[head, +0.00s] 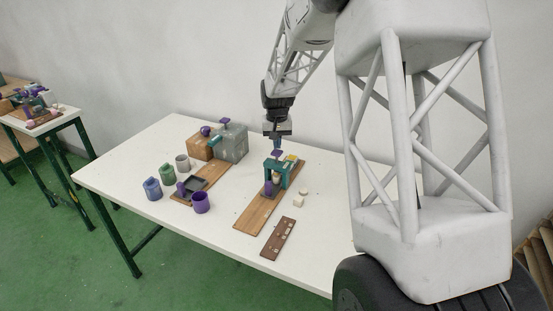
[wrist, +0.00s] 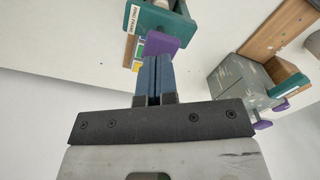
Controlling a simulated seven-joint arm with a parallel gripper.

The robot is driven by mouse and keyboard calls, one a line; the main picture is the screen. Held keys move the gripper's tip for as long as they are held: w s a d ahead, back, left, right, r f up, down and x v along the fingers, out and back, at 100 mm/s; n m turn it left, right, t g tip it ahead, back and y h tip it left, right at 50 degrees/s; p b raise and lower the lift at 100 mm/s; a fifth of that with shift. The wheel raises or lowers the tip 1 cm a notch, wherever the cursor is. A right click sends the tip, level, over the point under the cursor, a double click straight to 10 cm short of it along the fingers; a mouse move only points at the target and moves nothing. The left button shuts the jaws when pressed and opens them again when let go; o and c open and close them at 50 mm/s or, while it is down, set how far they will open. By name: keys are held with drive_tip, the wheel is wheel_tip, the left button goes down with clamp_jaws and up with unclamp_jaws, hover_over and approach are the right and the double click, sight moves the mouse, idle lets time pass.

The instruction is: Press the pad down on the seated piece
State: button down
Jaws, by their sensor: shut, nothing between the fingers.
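A teal frame (head: 277,173) stands on a long wooden board, with a purple square pad (head: 277,153) on its top. In the wrist view, the teal frame (wrist: 165,15) carries a white label, and the purple pad (wrist: 163,46) is just beyond my fingertips. My gripper (head: 277,147) points down right above the pad. Its blue fingers (wrist: 152,62) are together with nothing between them. I cannot tell whether they touch the pad. A seated piece under the frame is mostly hidden and I cannot make it out clearly.
The wooden board (head: 254,213) runs toward the table's front edge. White blocks (head: 300,200) and a dark brown strip (head: 278,239) lie to its right. To the left are several cups, a dark tray (head: 194,187), a wooden box (head: 199,147) and a grey box (head: 236,146).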

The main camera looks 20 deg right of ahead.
drive_tip(key=shift+f, duration=1.5)
drive_tip(key=shift+r, duration=0.2)
idle(0.3)
drive_tip(key=shift+r, duration=1.65)
drive_tip(key=shift+r, duration=0.1)
drive_tip(key=shift+r, duration=2.4)
